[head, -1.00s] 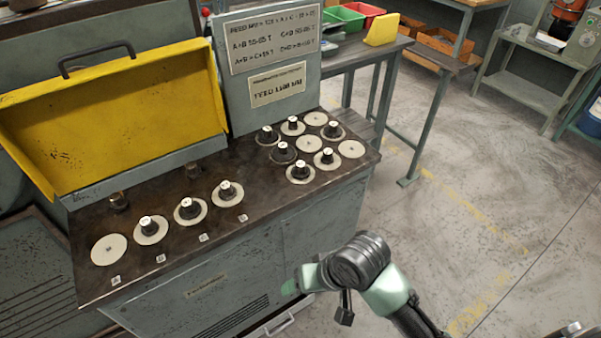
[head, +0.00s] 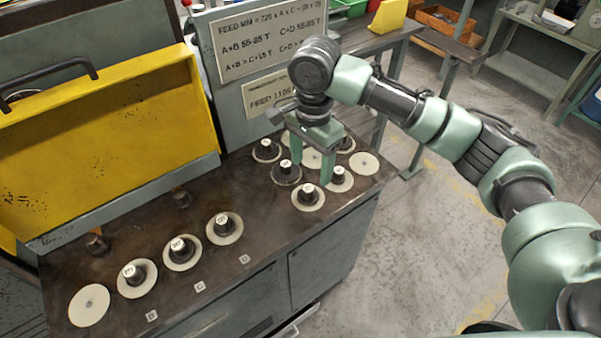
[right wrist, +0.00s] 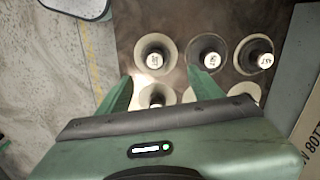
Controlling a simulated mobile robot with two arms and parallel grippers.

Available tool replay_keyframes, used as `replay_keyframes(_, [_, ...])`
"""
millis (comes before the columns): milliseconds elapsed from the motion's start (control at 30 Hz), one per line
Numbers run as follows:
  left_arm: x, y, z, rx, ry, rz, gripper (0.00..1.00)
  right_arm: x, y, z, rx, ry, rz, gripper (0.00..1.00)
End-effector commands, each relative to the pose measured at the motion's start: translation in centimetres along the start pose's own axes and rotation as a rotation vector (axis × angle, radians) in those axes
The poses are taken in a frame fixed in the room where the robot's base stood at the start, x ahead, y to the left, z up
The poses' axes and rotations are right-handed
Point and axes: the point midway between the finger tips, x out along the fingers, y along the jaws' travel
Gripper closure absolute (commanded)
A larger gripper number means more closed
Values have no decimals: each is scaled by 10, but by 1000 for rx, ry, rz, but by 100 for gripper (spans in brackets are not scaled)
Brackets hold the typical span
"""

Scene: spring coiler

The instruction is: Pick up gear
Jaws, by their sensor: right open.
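Several dark gears with white-labelled hubs stand on pale discs at the right of the bench top, among them a front gear (head: 308,195), a right gear (head: 338,178) and a left gear (head: 286,171). My right gripper (head: 312,172) is open and points down over this group, its two green fingers apart and nothing between them. It partly hides the gears behind it. In the right wrist view the open gripper (right wrist: 163,85) shows with a gear (right wrist: 155,60) ahead between the fingertips and another gear (right wrist: 207,56) beyond the right finger. My left gripper is not in view.
A front row of gears (head: 182,250) stands on discs at the left, beside an empty disc (head: 89,305). Another bare disc (head: 364,163) lies at the right edge. A yellow open cover (head: 110,140) and a sign panel (head: 268,45) rise behind the bench.

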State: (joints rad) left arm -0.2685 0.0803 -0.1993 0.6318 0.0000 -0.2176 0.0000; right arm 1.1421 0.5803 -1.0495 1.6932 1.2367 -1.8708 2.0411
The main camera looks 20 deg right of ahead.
Motion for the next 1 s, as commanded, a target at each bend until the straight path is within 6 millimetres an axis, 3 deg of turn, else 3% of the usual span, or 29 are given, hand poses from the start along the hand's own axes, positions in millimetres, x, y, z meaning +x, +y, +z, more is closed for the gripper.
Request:
replay_keyframes(100, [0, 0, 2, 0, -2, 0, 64, 10, 1, -1, 9, 1, 6, 34])
replay_keyframes(300, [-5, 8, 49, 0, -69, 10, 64, 32, -1, 1, 6, 0, 4, 34])
replay_keyframes(400, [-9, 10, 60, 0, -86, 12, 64, 47, -3, 3, 5, 1, 4, 34])
replay_keyframes(600, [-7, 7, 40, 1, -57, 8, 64, 73, -4, 4, 5, 1, 2, 34])
replay_keyframes(733, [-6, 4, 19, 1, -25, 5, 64, 76, -4, 4, 4, 1, 1, 34])
replay_keyframes(867, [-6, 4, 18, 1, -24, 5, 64, 76, -4, 4, 4, 1, 0, 34])
replay_keyframes(1000, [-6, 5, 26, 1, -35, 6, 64, 76, -4, 4, 3, 1, 0, 68])
